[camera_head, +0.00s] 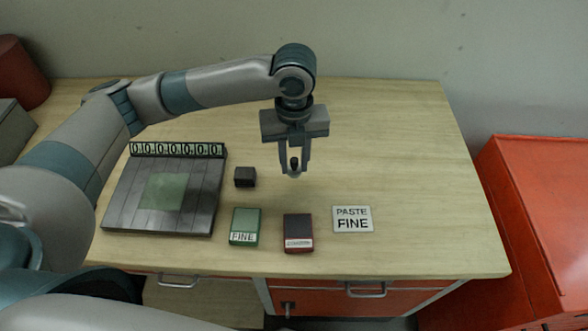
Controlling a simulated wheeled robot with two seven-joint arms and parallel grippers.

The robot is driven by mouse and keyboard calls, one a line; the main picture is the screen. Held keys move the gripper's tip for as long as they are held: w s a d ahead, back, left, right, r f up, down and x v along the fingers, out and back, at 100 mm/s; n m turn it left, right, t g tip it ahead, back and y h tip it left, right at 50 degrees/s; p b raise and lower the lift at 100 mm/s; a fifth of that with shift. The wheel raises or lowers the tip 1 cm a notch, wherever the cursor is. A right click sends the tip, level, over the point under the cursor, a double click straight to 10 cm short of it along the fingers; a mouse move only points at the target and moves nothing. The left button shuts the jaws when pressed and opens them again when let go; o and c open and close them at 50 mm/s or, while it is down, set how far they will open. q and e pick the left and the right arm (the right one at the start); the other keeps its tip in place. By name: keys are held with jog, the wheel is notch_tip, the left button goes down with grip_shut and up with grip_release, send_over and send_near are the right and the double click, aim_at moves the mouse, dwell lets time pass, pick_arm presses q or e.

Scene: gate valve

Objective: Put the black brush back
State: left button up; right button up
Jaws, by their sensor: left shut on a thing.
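My left gripper (294,173) points down above the middle of the wooden table. Its fingers are shut on a small dark thing (295,163), which looks like the black brush; the fingers hide most of it. I cannot tell how far its lower end is from the table top. A small dark block (245,177) sits on the table to the left of the gripper. My right gripper is not in view.
A dark grey plate with a green square (165,191) and a row of number tiles (177,150) lies at left. A green FINE box (245,227), a dark red box (298,232) and a PASTE FINE card (352,219) lie in front. The table's right side is clear. A red cabinet (545,190) stands at right.

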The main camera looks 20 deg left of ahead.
aim_at(294, 171)
pick_arm(q)
notch_tip(294, 171, down, 3)
jog(key=shift+r+p, duration=0.15)
jog(key=shift+p, duration=0.55)
jog(key=shift+f, duration=0.6)
jog(key=shift+f, duration=0.1)
jog(key=o, duration=0.9)
